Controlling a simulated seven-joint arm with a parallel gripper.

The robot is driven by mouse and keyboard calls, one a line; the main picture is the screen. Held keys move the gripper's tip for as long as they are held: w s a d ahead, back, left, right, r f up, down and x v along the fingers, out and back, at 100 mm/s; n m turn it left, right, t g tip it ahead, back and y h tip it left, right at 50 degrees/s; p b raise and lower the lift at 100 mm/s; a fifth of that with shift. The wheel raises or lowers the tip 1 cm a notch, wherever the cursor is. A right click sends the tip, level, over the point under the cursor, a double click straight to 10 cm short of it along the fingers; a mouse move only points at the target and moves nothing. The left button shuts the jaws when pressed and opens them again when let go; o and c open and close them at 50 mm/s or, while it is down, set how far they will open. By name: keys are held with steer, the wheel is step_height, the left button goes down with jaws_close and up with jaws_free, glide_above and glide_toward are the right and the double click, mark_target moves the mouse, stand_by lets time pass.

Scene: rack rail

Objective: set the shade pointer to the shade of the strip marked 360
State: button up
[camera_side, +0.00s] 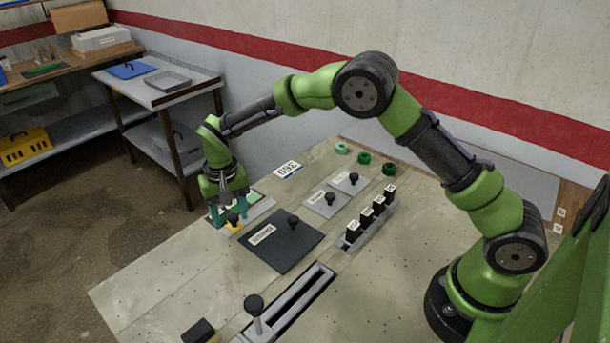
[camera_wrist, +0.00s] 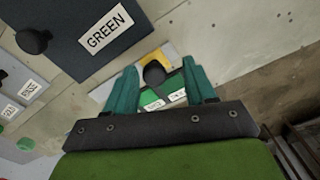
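A shade scale (camera_side: 262,208) lies at the far left end of the bench, with pale green and yellow patches. A black pointer knob (camera_side: 233,219) stands on it; the wrist view shows the knob (camera_wrist: 154,73) beside a yellow patch (camera_wrist: 151,56) and a green patch (camera_wrist: 147,97) with small, unreadable white labels. My gripper (camera_side: 226,214) is low over the scale. Its teal fingers are apart, one on each side of the knob (camera_wrist: 162,84); contact cannot be told. A white card (camera_side: 288,169) behind bears upside-down digits that seem to read 360; its strip's shade is unclear.
A dark panel (camera_side: 275,254) with a knob, labelled GREEN in the wrist view (camera_wrist: 75,60), lies beside the scale. Grey plates (camera_side: 318,206) with knobs, a row of labelled black pegs (camera_side: 353,232), green rings (camera_side: 364,158) and a slotted rail (camera_side: 305,300) stand nearby.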

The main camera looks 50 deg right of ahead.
mark_target(230, 216)
steer(key=shift+d, duration=0.1)
step_height(230, 216, up, 17)
stand_by(0.6)
steer(key=s+d+r+t, duration=0.1)
steer(key=s+d+t, duration=0.1)
steer(key=s, duration=0.7)
steer(key=s+d+r+t+y, duration=0.1)
steer(key=s+d+r+t, duration=0.1)
steer(key=s+d, duration=0.3)
steer(key=s+d+r+t+y, duration=0.1)
steer(key=s+d+t, duration=0.2)
steer(key=s, duration=1)
steer(key=shift+d+r, duration=0.25)
steer(key=shift+d, duration=0.25)
